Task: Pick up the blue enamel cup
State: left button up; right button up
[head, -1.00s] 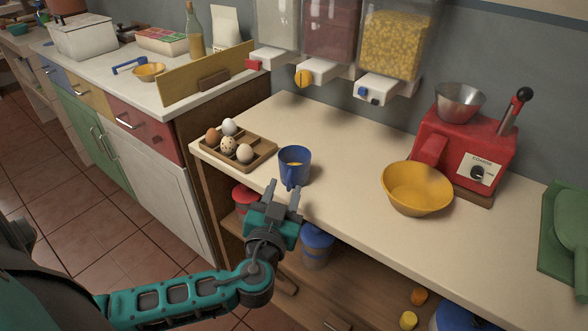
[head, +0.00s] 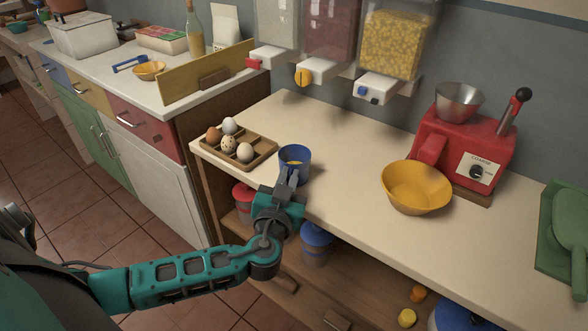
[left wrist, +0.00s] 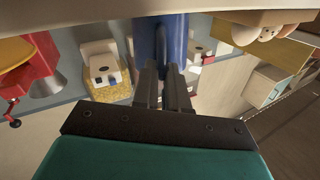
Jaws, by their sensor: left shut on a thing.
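The fingers hide most of the handle in the head view. In the left wrist view the blue cup (left wrist: 160,32) rises just beyond the two dark fingers (left wrist: 165,85), which are close together. My right gripper is not in view.
A wooden tray (head: 265,155) with several eggs sits just left of the cup. A yellow bowl (head: 416,188) and a red machine (head: 465,147) stand to the right. Dispensers (head: 377,88) hang on the wall behind. The counter between cup and bowl is clear.

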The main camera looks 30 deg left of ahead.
pick_arm(q)
grip_shut()
jog(key=shift+r, duration=0.5)
notch_tip(320, 180, up, 19)
jog(key=p, duration=0.4)
dwell(0.6)
